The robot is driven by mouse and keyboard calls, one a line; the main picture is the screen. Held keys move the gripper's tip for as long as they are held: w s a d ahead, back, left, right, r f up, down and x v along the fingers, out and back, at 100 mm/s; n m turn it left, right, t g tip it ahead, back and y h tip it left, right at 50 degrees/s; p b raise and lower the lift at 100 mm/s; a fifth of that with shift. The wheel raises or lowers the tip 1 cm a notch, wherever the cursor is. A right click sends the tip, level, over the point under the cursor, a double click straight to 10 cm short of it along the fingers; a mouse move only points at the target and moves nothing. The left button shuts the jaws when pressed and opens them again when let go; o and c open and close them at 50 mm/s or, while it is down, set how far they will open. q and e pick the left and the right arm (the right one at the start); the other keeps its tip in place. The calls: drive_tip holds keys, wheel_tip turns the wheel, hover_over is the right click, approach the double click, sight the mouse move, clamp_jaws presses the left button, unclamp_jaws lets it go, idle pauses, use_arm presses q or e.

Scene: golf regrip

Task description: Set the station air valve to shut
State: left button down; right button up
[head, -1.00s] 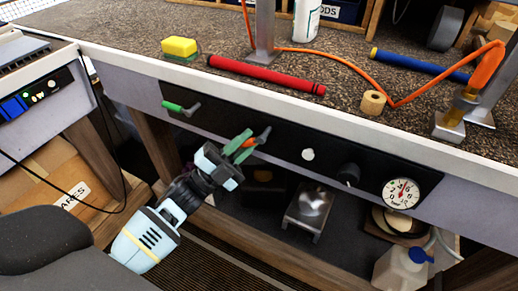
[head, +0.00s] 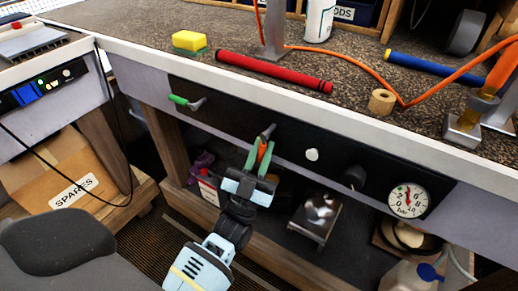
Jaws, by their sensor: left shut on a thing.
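The dark panel (head: 335,152) on the bench front carries two small levers; I cannot read which one is labelled as the air valve. One lever has a green handle (head: 180,100) and points left. The other, an orange-handled lever (head: 262,152), hangs roughly downward from its metal pivot. My left gripper (head: 258,158) is shut on the orange handle, its green fingers on either side and partly hiding it. A round pressure gauge (head: 408,201) sits at the panel's right, its needle pointing about upward. My right gripper is out of view.
A white knob (head: 312,155) and a black knob (head: 355,176) stick out right of the held lever. Below are a metal block (head: 318,212) and a jug (head: 408,277). A red grip (head: 275,72) and yellow sponge (head: 188,42) lie on the bench top.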

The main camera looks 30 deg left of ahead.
use_arm(q)
drive_tip(key=shift+d+n+g+y, duration=0.15)
drive_tip(key=shift+d+n+y, duration=0.05)
drive_tip(key=shift+n+y, duration=0.75)
drive_tip(key=shift+d+n+g+y, duration=0.15)
drive_tip(key=shift+n+y, duration=0.8)
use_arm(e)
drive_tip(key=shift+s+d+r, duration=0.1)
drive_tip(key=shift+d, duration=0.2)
use_arm(q)
drive_tip(key=shift+n, duration=0.3)
drive_tip(key=c, duration=1.4)
unclamp_jaws()
drive_tip(key=v, duration=0.8)
drive_tip(key=shift+d+b, duration=0.1)
drive_tip(key=shift+b, duration=0.2)
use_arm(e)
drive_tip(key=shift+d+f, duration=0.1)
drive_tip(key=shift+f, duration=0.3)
